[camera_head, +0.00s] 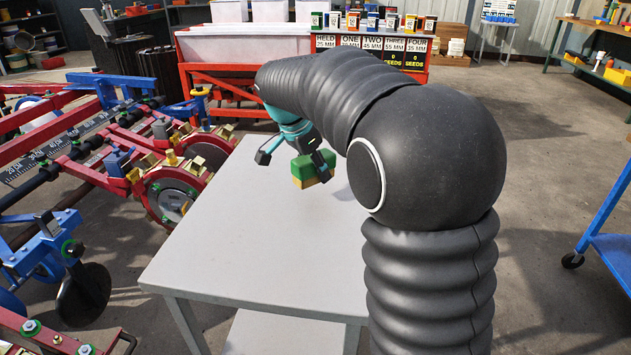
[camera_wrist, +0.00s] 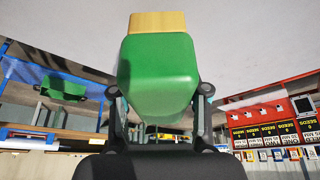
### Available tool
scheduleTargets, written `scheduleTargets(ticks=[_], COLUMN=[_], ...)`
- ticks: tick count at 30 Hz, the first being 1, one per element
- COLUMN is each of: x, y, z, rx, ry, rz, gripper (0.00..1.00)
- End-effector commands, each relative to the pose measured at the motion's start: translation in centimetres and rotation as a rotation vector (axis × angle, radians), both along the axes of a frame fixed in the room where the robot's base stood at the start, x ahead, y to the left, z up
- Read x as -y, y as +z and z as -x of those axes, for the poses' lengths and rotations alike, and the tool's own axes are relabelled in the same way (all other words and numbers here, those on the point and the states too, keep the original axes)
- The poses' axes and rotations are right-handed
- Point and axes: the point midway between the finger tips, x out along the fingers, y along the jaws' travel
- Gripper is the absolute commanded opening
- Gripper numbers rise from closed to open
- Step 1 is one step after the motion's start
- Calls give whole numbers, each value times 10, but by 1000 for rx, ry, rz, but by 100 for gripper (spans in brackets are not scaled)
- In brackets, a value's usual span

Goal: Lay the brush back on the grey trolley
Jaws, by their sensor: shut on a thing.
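The brush (camera_head: 313,172) is a small block with a green upper part and a yellow lower part. My gripper (camera_head: 292,157) is shut on it and holds it over the far part of the grey trolley (camera_head: 240,235). In the wrist view the brush's green body (camera_wrist: 158,75) sits between the two fingers, with its tan-yellow end pointing away from the gripper. The trolley's pale top is bare where I see it, with a shadow near its right side. My arm hides the trolley's right part. The gap between brush and trolley is hard to judge.
A red and blue planter machine (camera_head: 150,165) stands close along the trolley's left side. Behind is a red-framed bench (camera_head: 240,48) with small boxes and seed signs (camera_head: 385,50). A blue cart (camera_head: 612,240) stands at the right. The trolley's near left top is clear.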

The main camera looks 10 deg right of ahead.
Motion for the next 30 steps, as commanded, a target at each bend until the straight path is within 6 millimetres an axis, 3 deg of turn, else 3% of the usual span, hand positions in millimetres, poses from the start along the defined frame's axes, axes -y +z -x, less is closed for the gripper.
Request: scheduleTargets(ticks=[5,13,25,26,28,30], x=[-1,0,-1,-1,-1,-1], y=[-8,-41,-46,-45,-45,-45], z=[-3,-2,-2,-2,-2,-2], rx=[0,-1,1,1,0,0], ry=[1,1,0,0,0,0], rz=[0,1,0,0,0,0], gripper=[18,18,18,53,70,70])
